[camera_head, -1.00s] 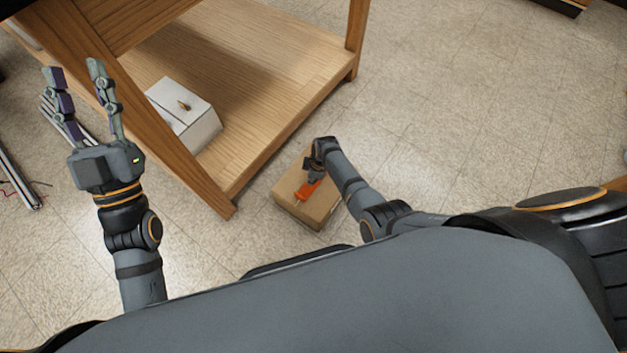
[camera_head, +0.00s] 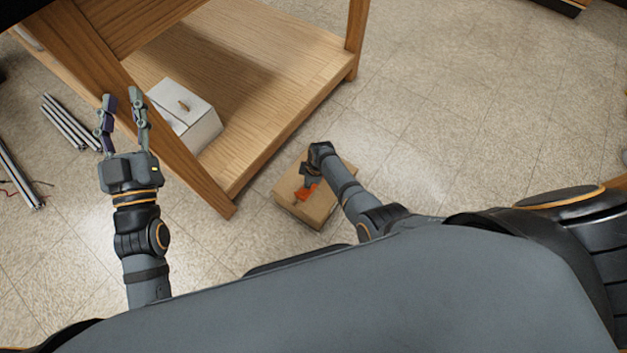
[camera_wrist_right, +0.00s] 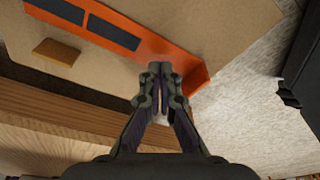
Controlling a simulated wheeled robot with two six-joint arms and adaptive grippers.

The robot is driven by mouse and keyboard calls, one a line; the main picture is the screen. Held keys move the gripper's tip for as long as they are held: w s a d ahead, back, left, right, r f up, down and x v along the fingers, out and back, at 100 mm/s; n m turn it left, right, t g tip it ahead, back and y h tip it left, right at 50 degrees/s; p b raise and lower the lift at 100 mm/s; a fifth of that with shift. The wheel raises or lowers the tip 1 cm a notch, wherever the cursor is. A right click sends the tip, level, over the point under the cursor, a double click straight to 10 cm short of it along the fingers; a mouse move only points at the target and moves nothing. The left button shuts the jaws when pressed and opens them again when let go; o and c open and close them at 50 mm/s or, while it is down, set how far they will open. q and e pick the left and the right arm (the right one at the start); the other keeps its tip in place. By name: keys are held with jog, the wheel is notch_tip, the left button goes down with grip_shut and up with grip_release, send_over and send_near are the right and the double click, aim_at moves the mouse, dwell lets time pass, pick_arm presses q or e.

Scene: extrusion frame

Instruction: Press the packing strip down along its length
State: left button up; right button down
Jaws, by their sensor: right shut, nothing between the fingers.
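An orange strip (camera_head: 307,193) lies on top of a brown cardboard box (camera_head: 318,211) on the floor. In the right wrist view the orange strip (camera_wrist_right: 150,42) is long, with a raised edge and two dark rectangles at its left part. My right gripper (camera_head: 309,181) points down over the box. In the right wrist view my right gripper (camera_wrist_right: 162,70) is shut and empty, its tips at the strip near its right end; whether they touch it I cannot tell.
A wooden shelf unit (camera_head: 250,75) stands behind the box, with a white box (camera_head: 200,125) on its lower board. A small tan block (camera_wrist_right: 56,52) is on the cardboard in the wrist view. Metal extrusions (camera_head: 70,122) lie on the floor at left. Floor at right is clear.

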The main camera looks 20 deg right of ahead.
jog(key=shift+f+b, duration=0.65)
jog(key=shift+f, duration=0.1)
dwell(1.2)
jog(key=shift+r+p, duration=0.8)
jog(key=shift+p, duration=0.25)
jog(key=shift+f, duration=0.1)
